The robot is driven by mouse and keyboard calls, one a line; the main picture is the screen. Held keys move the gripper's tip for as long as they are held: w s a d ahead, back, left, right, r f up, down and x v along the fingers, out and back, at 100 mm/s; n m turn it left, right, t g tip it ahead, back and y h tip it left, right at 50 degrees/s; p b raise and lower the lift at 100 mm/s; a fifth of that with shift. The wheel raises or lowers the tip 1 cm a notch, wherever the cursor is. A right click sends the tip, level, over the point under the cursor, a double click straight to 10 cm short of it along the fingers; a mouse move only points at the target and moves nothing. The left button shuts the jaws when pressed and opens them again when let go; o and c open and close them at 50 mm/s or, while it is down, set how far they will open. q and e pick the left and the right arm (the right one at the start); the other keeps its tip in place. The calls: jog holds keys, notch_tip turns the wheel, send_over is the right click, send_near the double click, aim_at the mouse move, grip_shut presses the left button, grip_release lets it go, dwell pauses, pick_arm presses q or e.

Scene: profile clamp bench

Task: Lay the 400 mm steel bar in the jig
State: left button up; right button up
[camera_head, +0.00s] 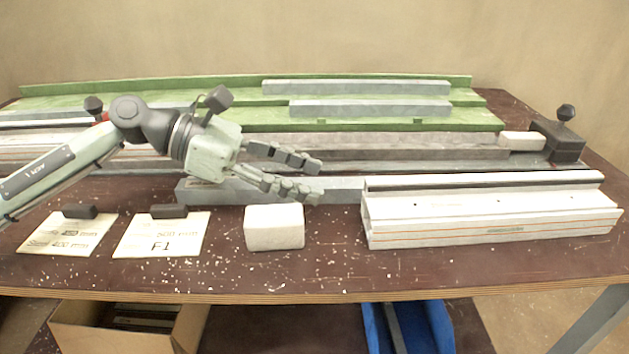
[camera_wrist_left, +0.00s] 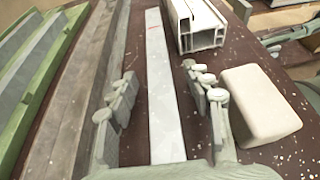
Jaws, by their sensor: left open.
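A grey steel bar (camera_head: 340,188) lies on the brown bench, partly behind the white profile. It also shows in the left wrist view (camera_wrist_left: 163,90), running away from me with a red mark near its far end. I cannot tell its length. My left gripper (camera_head: 312,180) is open over the bar. In the left wrist view its fingers (camera_wrist_left: 160,95) are on either side of the bar, with gaps. The jig looks to be the long brown strip (camera_head: 400,153) behind, with a dark clamp block (camera_head: 557,142) at its right end. Two more grey bars (camera_head: 355,87) (camera_head: 370,107) lie on the green rack.
A white aluminium profile (camera_head: 490,218) lies at the front right. A cream block (camera_head: 274,227) sits just in front of the bar. Two paper cards (camera_head: 68,235) (camera_head: 160,236) lie front left under dark weights. The green rack (camera_head: 200,98) fills the back.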

pick_arm(q)
jog(key=shift+x, duration=1.05)
jog(key=shift+w, duration=0.1)
jog(key=shift+r, duration=0.1)
grip_shut()
